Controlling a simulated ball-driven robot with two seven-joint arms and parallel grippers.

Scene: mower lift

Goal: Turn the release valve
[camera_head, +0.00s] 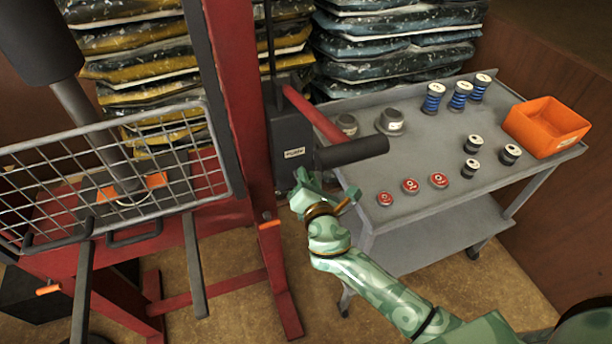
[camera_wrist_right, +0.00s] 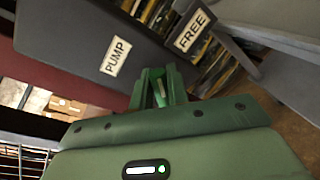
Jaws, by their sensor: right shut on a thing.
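The dark pump box (camera_head: 290,135) is fixed to the red post, and its PUMP label also shows in the wrist view (camera_wrist_right: 115,57). A FREE label (camera_wrist_right: 190,30) sits to the right of it in the wrist view. My right gripper (camera_head: 303,184) is at the lower edge of the box, below the black pump handle (camera_head: 352,152). In the wrist view its green fingers (camera_wrist_right: 160,90) are close together, shut on a small part between them. This appears to be the release valve, mostly hidden by the fingers. My left gripper is not in view.
A red lift frame (camera_head: 240,90) with a wire basket (camera_head: 110,165) stands at left. A grey cart (camera_head: 425,130) at right carries springs, red discs, grey caps and an orange bin (camera_head: 547,126). Stacked bags (camera_head: 395,50) are behind. Bare floor shows below my right arm.

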